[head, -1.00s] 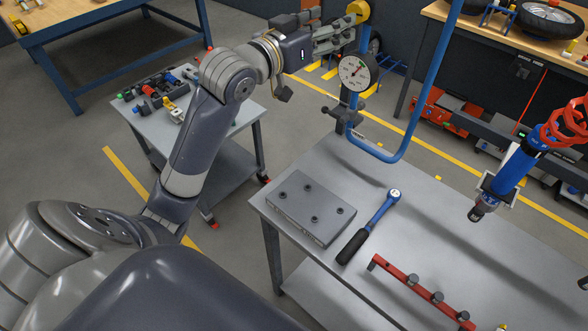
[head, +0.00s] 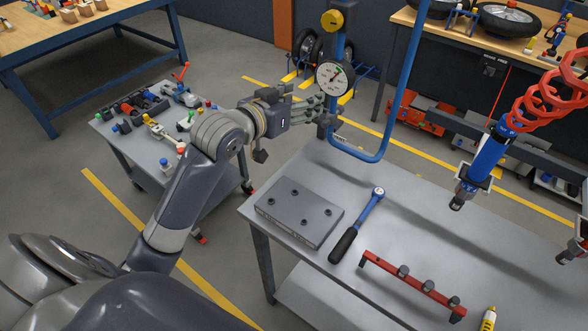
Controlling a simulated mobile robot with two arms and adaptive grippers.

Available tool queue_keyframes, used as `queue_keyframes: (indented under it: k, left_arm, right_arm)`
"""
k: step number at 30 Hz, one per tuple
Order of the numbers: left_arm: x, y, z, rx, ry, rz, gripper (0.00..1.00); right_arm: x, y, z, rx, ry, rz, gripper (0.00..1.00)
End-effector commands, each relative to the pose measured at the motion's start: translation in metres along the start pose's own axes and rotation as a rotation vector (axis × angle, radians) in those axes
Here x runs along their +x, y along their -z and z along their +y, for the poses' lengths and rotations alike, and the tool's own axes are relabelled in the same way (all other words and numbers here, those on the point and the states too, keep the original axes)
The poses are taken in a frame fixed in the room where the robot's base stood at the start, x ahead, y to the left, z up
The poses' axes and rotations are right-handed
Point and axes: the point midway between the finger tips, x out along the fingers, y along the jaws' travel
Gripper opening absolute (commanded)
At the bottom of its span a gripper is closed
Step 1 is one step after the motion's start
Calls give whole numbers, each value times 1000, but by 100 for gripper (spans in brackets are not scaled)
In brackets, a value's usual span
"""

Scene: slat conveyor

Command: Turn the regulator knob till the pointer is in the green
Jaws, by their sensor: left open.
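A round white pressure gauge (head: 330,76) sits on the blue pipe stand at the table's back left. Its pointer is near a small coloured area at the upper right; whether it is in the green is too small to tell. A yellow knob (head: 332,20) is above the gauge. A dark fitting (head: 326,122) is below the gauge. I cannot tell for certain which of these is the regulator knob. My left gripper (head: 314,107) is open, with its fingers pointing right at the dark fitting; contact is unclear. My right gripper is not in view.
A grey block with bolts (head: 299,212), a blue ratchet (head: 366,212) and a red bar (head: 411,284) lie on the grey table (head: 460,240). A blue tool (head: 484,158) hangs at right on a red coil. A parts cart (head: 195,150) stands at left.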

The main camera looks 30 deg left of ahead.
Motion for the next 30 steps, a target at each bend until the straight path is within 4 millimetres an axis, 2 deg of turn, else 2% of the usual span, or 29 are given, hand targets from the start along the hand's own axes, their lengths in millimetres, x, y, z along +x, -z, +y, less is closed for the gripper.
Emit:
queue_keyframes:
  k: [3,18,24,30]
  left_arm:
    - [0,-26,3,5,5,-52,57]
    - [-13,-122,15,30,28,-257,57]
    - [-19,-149,19,38,32,-316,57]
    - [-22,-160,20,42,34,-340,57]
  right_arm:
    - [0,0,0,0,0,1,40]
    - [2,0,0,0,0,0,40]
    - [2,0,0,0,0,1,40]
    - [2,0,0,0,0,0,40]
